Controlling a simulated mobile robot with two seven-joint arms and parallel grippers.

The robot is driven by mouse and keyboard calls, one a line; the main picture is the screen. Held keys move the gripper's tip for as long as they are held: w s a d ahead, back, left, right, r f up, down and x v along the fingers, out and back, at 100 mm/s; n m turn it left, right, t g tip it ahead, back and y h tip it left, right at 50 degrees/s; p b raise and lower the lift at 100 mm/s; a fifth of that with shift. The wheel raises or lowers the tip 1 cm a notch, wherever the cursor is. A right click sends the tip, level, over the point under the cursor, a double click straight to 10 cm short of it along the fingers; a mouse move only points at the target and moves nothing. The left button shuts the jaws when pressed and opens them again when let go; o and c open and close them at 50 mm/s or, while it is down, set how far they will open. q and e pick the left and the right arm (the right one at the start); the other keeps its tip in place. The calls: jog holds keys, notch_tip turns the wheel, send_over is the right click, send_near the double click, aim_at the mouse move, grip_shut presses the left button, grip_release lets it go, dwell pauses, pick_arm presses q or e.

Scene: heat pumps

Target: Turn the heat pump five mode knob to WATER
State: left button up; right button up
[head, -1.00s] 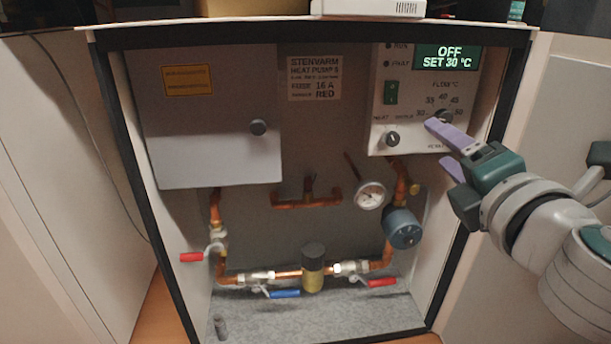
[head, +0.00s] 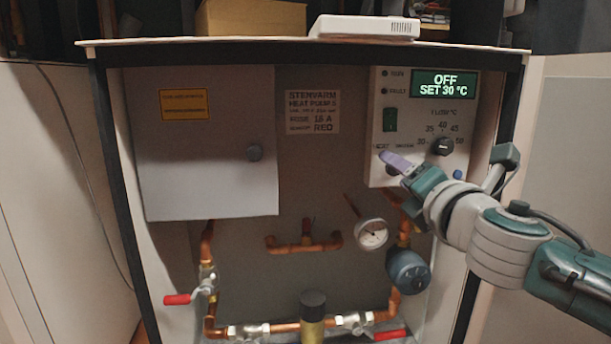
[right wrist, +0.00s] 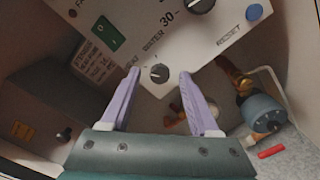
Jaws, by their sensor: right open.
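The heat pump five control panel (head: 375,130) is at the upper right of the open cabinet. Its display (head: 444,85) reads OFF, SET 30 °C. The black mode knob (right wrist: 159,73) shows in the right wrist view near the WATER label (right wrist: 153,42); its pointer direction is too small to tell. My right gripper (right wrist: 159,76) is open, its purple fingers to either side of the knob in that view. I cannot tell whether they touch it. In the head view my right gripper (head: 394,163) hides the knob. My left gripper is not in view.
The flow temperature knob (head: 443,147) is just up and right of my right gripper. The green switch (head: 390,119) is above it, and the blue RESET button (right wrist: 254,12) is at the right. Below the panel are a gauge (head: 371,234), a blue-grey pump (head: 408,270) and copper pipes.

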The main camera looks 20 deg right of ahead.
jog(key=shift+w, duration=0.2)
jog(key=shift+c, duration=0.3)
grip_shut()
